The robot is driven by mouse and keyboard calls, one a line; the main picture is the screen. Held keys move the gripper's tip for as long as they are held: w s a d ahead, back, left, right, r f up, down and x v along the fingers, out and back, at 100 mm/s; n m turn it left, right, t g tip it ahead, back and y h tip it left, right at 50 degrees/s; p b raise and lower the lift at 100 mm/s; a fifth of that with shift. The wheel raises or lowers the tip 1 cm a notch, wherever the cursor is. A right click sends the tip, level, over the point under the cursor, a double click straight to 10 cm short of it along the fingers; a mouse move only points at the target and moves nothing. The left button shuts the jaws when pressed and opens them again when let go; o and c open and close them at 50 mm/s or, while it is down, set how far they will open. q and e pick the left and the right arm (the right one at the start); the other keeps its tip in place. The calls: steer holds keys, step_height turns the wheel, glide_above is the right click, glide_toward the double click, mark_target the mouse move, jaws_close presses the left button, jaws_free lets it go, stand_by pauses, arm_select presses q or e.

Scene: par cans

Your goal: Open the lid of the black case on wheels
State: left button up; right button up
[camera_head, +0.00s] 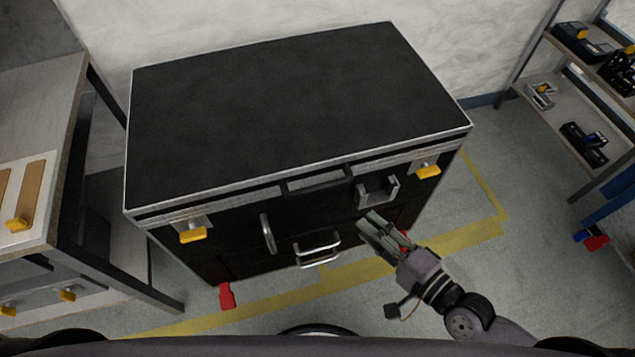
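The black case (290,100) stands on the floor in front of me, with its flat black lid down and edged in silver metal. A dark handle (318,180) sits at the middle of the lid's front edge. Yellow latches (193,234) and (428,171) are at the left and right of the front. A silver handle (318,250) is lower on the front. My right gripper (370,226) is in front of the case's right half, below the lid edge, with its fingers pointing at the front face. Whether its fingers are apart is unclear. My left gripper is not in view.
A workbench (50,90) with yellow-handled drawers stands close on the left. A shelf unit (565,120) with tools and small devices is at the right. Yellow floor tape (470,238) runs around the case. A pale wall is behind it.

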mark_target(320, 185)
steer(key=p+x, duration=0.1)
steer(key=x, duration=1.5)
steer(key=shift+w+a, duration=0.1)
steer(key=shift+w, duration=0.1)
steer(key=shift+c, duration=0.2)
jaws_close()
